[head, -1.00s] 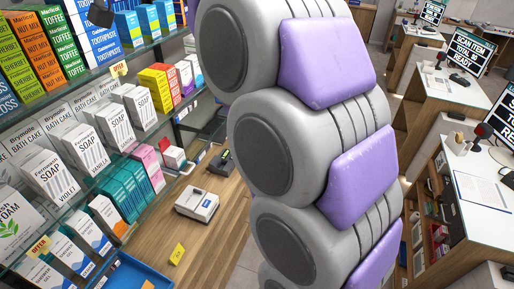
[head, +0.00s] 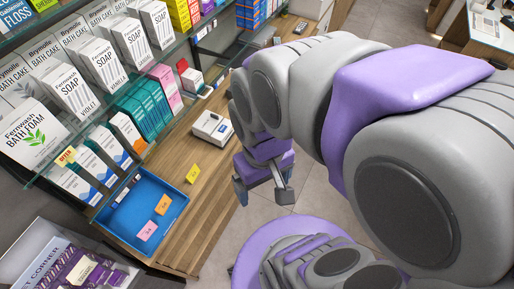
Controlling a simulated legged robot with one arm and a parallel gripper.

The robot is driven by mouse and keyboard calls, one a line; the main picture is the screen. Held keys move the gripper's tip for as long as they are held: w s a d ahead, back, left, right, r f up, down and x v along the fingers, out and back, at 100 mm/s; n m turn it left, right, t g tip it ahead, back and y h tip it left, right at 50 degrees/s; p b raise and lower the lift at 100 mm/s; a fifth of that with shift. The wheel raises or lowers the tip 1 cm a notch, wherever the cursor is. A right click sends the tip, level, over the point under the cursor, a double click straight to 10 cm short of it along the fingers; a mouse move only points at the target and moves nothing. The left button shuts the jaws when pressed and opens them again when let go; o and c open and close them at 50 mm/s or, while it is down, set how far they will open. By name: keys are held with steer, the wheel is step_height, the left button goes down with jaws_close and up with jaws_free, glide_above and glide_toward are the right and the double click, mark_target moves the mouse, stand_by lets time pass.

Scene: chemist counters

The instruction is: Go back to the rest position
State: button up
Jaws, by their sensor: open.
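My gripper (head: 263,196) shows in the middle of the head view, at the end of my bent grey and purple arm. Its two fingers are spread and point down, with nothing between them. It hangs over the tiled floor (head: 318,200), just right of the wooden counter's edge (head: 188,232), and looks clear of the counter. My upper arm links fill the right side of the view and hide part of the room behind.
Shelves with soap boxes (head: 90,60) stand at the left. A display box (head: 50,240) stands at lower left. Bare floor shows right of the counter.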

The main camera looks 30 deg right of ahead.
steer(key=s+d+f, duration=0.2)
steer(key=s+d, duration=0.1)
step_height(320, 180, down, 18)
steer(key=a+b, duration=0.2)
steer(key=b, duration=1.6)
steer(key=shift+g+b, duration=0.3)
steer(key=shift+d, duration=0.15)
